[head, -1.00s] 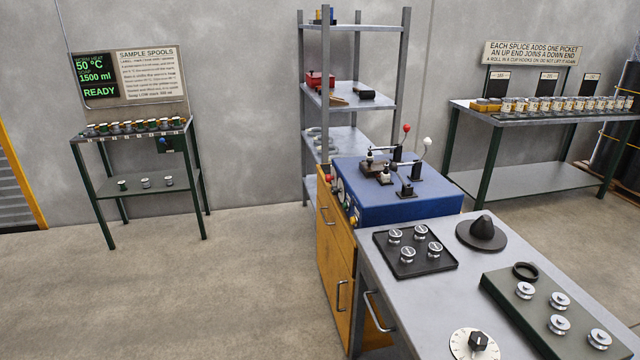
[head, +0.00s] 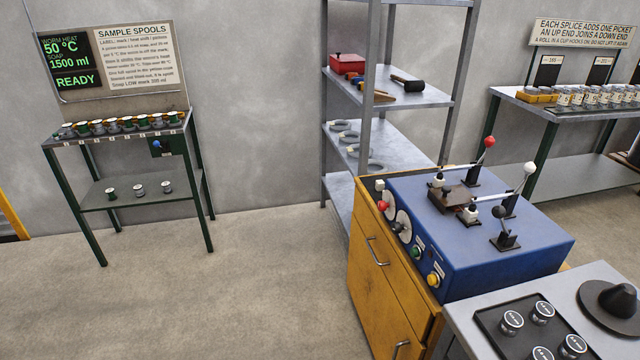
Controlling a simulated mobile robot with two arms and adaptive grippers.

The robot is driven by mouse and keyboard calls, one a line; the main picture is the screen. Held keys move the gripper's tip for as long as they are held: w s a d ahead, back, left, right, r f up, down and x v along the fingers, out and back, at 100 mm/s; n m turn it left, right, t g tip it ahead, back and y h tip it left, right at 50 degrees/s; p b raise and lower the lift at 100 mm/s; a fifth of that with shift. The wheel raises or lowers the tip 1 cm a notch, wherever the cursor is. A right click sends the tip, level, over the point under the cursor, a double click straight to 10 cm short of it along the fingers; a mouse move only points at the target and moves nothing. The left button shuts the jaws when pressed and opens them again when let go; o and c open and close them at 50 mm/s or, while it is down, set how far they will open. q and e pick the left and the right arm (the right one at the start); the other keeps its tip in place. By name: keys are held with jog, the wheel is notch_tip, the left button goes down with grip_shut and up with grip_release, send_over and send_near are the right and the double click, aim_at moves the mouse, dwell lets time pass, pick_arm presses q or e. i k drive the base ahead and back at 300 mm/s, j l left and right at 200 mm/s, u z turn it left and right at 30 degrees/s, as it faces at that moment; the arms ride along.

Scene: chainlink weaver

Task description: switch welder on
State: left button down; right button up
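The welder appears to be the blue machine (head: 415,215) on top of a yellow cabinet (head: 385,285). Its left face carries a red knob (head: 383,206), a white knob or switch (head: 379,185), round dials (head: 403,227), a green button (head: 417,251) and a yellow button (head: 434,280). On top are levers with a red ball (head: 489,142), a white ball (head: 529,168) and a black ball (head: 500,212), beside small clamps. I cannot tell which control is the power switch or its state. Neither gripper is in view.
A metal bench (head: 465,315) with a tray of spools (head: 490,322) adjoins the cabinet at lower right. A grey shelf rack (head: 368,120) stands behind. A sample spool stand (head: 120,135) is at the left wall. Open floor (head: 240,290) lies left of the cabinet.

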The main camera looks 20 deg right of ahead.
aim_at(382, 205)
jog(key=i+z, duration=0.15)
jog(key=i, duration=0.4)
jog(key=i+j+z, duration=0.15)
jog(key=i, duration=0.4)
jog(key=i+j+z, duration=0.15)
jog(key=i, duration=0.45)
jog(key=i+j+z, duration=0.15)
jog(key=z, duration=0.3)
jog(key=i+j+z, duration=0.25)
jog(key=z, duration=0.15)
jog(key=i+j+z, duration=0.25)
jog(key=z, duration=0.2)
jog(key=i+j+z, duration=0.15)
jog(key=j+z, duration=0.7)
jog(key=i+l, duration=0.05)
